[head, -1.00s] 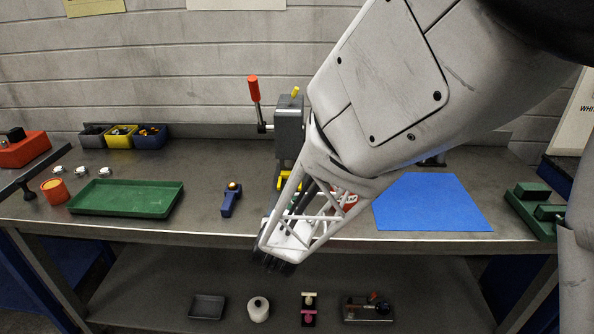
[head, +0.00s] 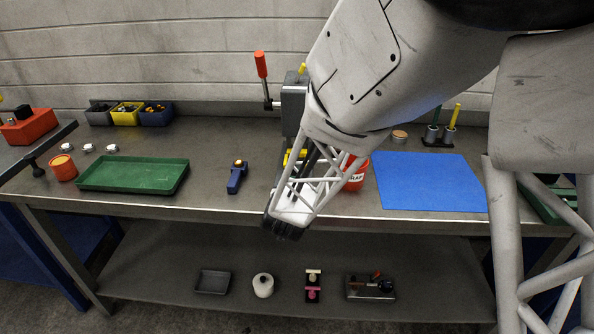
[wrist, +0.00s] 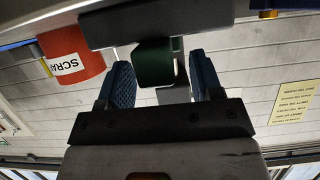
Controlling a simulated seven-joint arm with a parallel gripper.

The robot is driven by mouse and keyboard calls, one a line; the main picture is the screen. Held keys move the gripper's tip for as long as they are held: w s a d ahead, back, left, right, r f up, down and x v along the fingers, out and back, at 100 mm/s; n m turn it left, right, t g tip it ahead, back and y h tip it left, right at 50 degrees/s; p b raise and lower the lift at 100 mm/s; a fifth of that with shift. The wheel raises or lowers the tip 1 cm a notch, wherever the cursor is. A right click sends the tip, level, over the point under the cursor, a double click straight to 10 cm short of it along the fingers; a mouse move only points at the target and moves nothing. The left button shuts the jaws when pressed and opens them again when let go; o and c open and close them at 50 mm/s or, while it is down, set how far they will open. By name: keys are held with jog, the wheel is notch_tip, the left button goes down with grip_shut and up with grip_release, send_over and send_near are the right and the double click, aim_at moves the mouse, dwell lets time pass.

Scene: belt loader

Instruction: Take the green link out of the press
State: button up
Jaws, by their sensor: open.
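The press is a grey column (head: 293,105) with a red-handled lever (head: 261,65), at the back middle of the bench. My arm covers much of its lower part in the head view. The green link (wrist: 155,64) is dark green and shows in the wrist view, against a dark grey plate (wrist: 150,20) of the press. My gripper (wrist: 160,62) is open, with one blue-padded finger on each side of the link. Gaps show between the pads and the link; I cannot tell how deep it sits between them. The link and fingertips are hidden in the head view.
A red scrap bin (head: 356,173) stands close right of the press, also in the wrist view (wrist: 70,54). A blue mat (head: 430,182) lies farther right, clear. A blue fixture (head: 237,178) and a green tray (head: 132,174) are to the left. The lower shelf holds small items.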

jog(key=shift+w+f, duration=0.2)
jog(key=shift+w, duration=0.25)
dwell(0.3)
grip_shut()
